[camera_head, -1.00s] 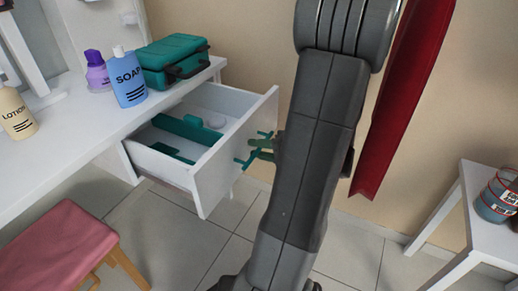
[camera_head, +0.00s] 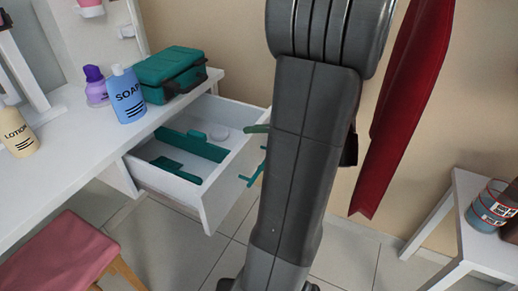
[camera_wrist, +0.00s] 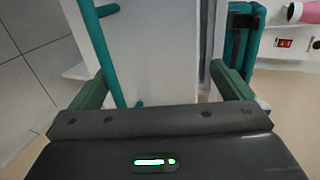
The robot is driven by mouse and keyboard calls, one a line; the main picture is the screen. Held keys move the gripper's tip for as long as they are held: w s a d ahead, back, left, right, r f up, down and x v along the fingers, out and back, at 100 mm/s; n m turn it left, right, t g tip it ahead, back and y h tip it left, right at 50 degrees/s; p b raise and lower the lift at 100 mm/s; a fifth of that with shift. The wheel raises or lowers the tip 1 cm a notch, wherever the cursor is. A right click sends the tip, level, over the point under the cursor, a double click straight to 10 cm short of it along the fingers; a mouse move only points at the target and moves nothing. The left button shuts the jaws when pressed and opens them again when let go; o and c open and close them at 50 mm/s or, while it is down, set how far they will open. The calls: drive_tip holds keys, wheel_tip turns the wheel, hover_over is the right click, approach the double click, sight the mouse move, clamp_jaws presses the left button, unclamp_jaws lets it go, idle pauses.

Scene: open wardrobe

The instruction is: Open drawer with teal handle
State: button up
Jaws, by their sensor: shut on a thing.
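The white drawer (camera_head: 222,190) under the white table is pulled out, showing teal items and a round white thing inside. Its teal handle (camera_head: 252,174) is on the front panel, partly hidden by my arm. In the wrist view, the teal handle bar (camera_wrist: 104,58) runs along the left of the white drawer front (camera_wrist: 160,50). My gripper (camera_wrist: 158,82) has its green fingers spread across the drawer front, the left one by the handle and the right one at the panel's edge. In the head view, one green finger (camera_head: 257,128) shows at the drawer's top edge.
A teal case (camera_head: 172,72), a soap bottle (camera_head: 126,95), a purple bottle and a lotion bottle (camera_head: 15,130) stand on the tabletop. A pink stool (camera_head: 62,255) is at lower left. A red hanging thing (camera_head: 410,110) and a small white table (camera_head: 462,225) are at right.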

drive_tip(key=shift+w+r, duration=0.1)
drive_tip(key=shift+r, duration=0.6)
drive_tip(key=shift+d+r, duration=0.1)
drive_tip(key=shift+r, duration=0.05)
drive_tip(key=f+v, duration=0.1)
drive_tip(key=v, duration=0.6)
drive_tip(key=shift+s+d+p, duration=0.2)
drive_tip(key=shift+d+p, duration=0.1)
drive_tip(key=shift+p, duration=0.1)
drive_tip(key=shift+s+d+r, duration=0.25)
drive_tip(key=shift+s+d, duration=0.35)
drive_tip(key=shift+s, duration=0.15)
drive_tip(key=c, duration=1.2)
drive_tip(key=shift+s+d+r+p, duration=0.15)
drive_tip(key=shift+s+d, duration=0.25)
drive_tip(key=shift+d, duration=0.65)
drive_tip(key=shift+s+d+f+p, duration=0.1)
drive_tip(key=shift+s+d, duration=0.35)
drive_tip(key=shift+d, duration=0.65)
drive_tip(key=shift+s+d+r+p, duration=0.15)
drive_tip(key=shift+s+d, duration=0.25)
drive_tip(key=shift+d, duration=0.65)
drive_tip(key=shift+c, duration=0.2)
